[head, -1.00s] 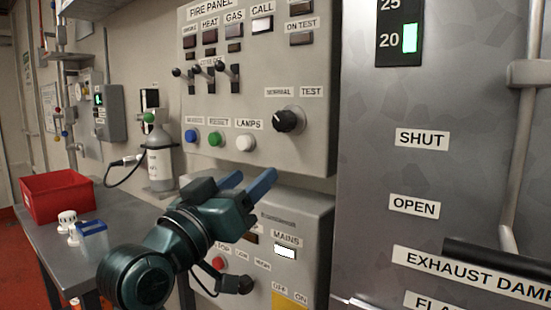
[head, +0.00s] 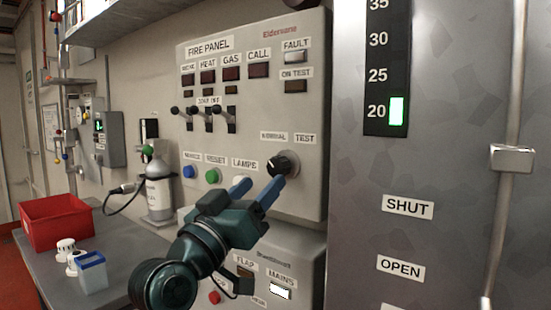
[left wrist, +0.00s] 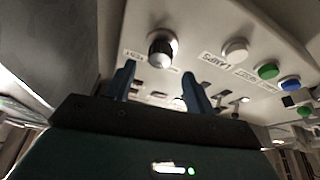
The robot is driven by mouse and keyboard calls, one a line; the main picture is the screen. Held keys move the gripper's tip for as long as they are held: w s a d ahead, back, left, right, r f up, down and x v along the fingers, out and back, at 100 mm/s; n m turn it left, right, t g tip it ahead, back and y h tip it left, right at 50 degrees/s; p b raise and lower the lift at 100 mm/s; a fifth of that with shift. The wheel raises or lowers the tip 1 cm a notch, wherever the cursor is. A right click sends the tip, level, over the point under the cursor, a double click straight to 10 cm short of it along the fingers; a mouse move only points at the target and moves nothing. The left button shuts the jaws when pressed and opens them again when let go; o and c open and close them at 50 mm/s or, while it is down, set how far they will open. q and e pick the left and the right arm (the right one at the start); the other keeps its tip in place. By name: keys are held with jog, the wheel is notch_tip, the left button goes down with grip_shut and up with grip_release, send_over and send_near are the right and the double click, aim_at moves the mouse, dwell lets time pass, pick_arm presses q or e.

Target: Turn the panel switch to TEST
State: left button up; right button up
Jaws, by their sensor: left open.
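The panel switch (head: 284,163) is a black rotary knob on the grey fire panel (head: 308,120), under the labels NORMAL and TEST (head: 305,139). Its pointer mark looks turned to the upper left, toward NORMAL. My left gripper (head: 256,188) is open, its two blue fingers pointing up at the panel just below and left of the knob. In the left wrist view the knob (left wrist: 162,47) stands beyond the fingertips of the gripper (left wrist: 158,82), between them and nearer the left finger. I see no contact. My right gripper is not in view.
Blue, green and white buttons (head: 212,176) sit left of the knob, with toggle levers (head: 205,112) above. A lower box (head: 300,255) with a MAINS lamp is below. A steel door (head: 430,170) is at right. A red bin (head: 60,222) stands on the left bench.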

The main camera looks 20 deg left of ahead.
aim_at(274, 170)
pick_arm(q)
jog(key=x, duration=0.6)
jog(key=shift+w+d+r+p, duration=0.1)
jog(key=shift+w+p, duration=0.05)
jog(key=shift+p, duration=0.2)
jog(key=c, duration=1)
jog(key=shift+o, duration=0.2)
